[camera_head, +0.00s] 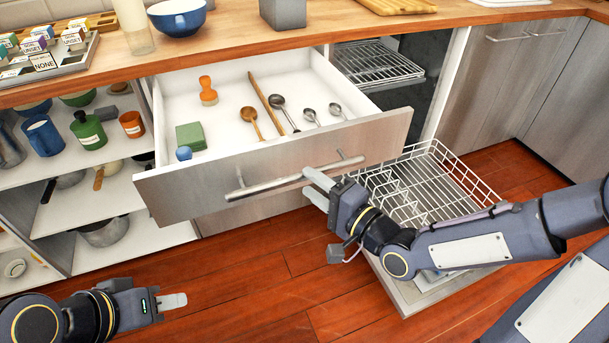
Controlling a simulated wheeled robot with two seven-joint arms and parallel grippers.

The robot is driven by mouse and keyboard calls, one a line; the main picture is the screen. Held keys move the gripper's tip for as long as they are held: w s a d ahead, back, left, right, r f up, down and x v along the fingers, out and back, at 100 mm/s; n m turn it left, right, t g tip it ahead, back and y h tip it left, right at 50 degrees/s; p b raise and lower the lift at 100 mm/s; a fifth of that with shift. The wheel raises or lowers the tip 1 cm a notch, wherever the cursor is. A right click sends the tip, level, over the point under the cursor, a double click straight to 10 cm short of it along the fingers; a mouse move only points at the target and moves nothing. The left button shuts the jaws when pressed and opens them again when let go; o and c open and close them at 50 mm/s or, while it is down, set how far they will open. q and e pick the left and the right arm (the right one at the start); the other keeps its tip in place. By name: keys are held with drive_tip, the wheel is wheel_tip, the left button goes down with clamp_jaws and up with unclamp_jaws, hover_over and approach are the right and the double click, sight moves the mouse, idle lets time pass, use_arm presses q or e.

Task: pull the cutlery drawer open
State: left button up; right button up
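The cutlery drawer (290,160) is pulled well out from under the wooden counter, with its inside in view. Its steel front carries a long bar handle (262,187). Inside lie wooden spoons, metal ladles, an orange-handled brush (208,92), a green block (190,137) and a small blue item. My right gripper (315,187) is at the right part of the handle, its two fingers apart. One finger overlaps the bar in the picture; whether they touch is unclear. My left gripper (174,301) is low at the left, over the floor, away from the drawer; its finger gap is hidden.
A pulled-out wire dish rack (425,185) stands below and right of the drawer, near my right arm. Open shelves (105,205) with cups and pots are at the left. The wooden floor (250,265) in front of the drawer is clear.

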drive_tip(key=v, duration=0.4)
drive_tip(key=shift+s+d+p, duration=0.1)
drive_tip(key=shift+s+p, duration=0.05)
drive_tip(key=shift+p, duration=0.25)
